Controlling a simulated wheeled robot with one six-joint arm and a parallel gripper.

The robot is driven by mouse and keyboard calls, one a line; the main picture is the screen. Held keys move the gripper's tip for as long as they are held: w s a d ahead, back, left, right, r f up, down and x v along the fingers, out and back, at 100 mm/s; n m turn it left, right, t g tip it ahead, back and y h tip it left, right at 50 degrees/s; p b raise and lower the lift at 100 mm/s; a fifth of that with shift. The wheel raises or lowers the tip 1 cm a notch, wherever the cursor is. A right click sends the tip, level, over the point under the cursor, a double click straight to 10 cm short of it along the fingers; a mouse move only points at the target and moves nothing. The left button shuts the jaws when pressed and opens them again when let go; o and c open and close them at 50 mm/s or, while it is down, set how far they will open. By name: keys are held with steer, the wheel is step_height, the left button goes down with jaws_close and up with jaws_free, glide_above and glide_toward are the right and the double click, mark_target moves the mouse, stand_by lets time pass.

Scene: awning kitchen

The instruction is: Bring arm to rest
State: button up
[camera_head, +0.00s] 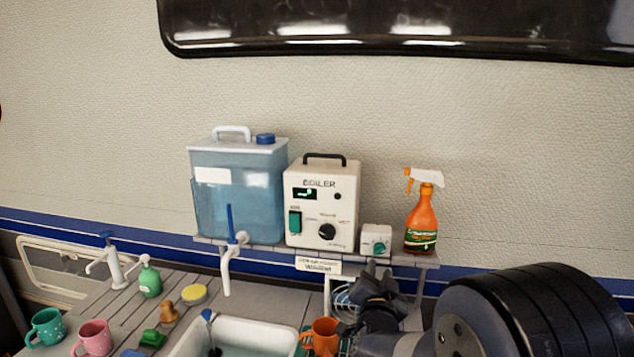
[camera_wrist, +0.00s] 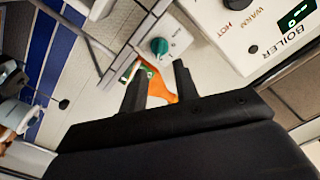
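My gripper (camera_head: 384,278) is at the lower right of the head view, in front of the shelf and beside the sink. In the wrist view its two dark fingers stand apart with a gap between them (camera_wrist: 158,74), and nothing is held. An orange spray bottle (camera_head: 421,222) stands on the shelf; part of it shows beyond the fingers in the wrist view (camera_wrist: 161,88). My thick dark arm fills the lower right of the head view and hides part of the counter.
The shelf (camera_head: 270,249) holds a blue water tank (camera_head: 238,195), a boiler (camera_head: 322,200) and a small dial box (camera_head: 376,240). Below are a white tap (camera_head: 227,270), a sink (camera_head: 262,330) and an orange mug (camera_head: 325,335). Mugs and small items stand on the left counter.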

steer(key=shift+s+a+b, duration=0.15)
steer(key=shift+s+a, duration=0.05)
steer(key=shift+s, duration=0.8)
steer(key=shift+s+a+b, duration=0.15)
steer(key=shift+s, duration=0.85)
